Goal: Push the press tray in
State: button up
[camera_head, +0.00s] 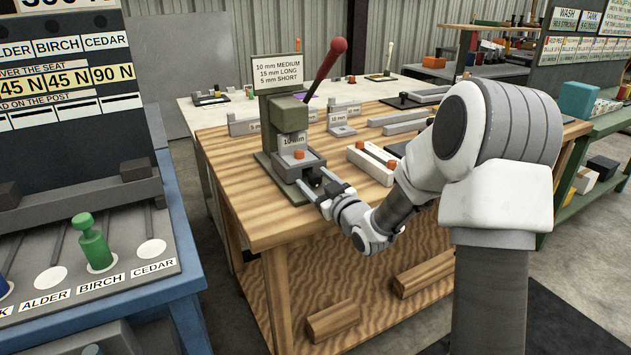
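The press (289,117) stands on the near left corner of the wooden bench. It has a grey-green body, a lever with a red knob (338,45) raised to the upper right, and a "10 mm" label on its front. The press tray (311,176) is at the foot of the press, on its near side, with a small orange piece (299,154) just behind it. My gripper (318,183) is at the tray's near end, its two fingers apart. The fingertips overlap the tray in this view, so I cannot tell whether they touch it.
A sign (277,72) stands behind the press. Small labelled blocks and grey bars (398,117) lie farther back on the bench (232,172). A blue-framed test stand (90,200) is at left.

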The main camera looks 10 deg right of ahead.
jog(key=shift+s, duration=0.1)
jog(key=p+v, duration=0.5)
jog(key=v, duration=1.2)
jog(key=shift+s, duration=0.1)
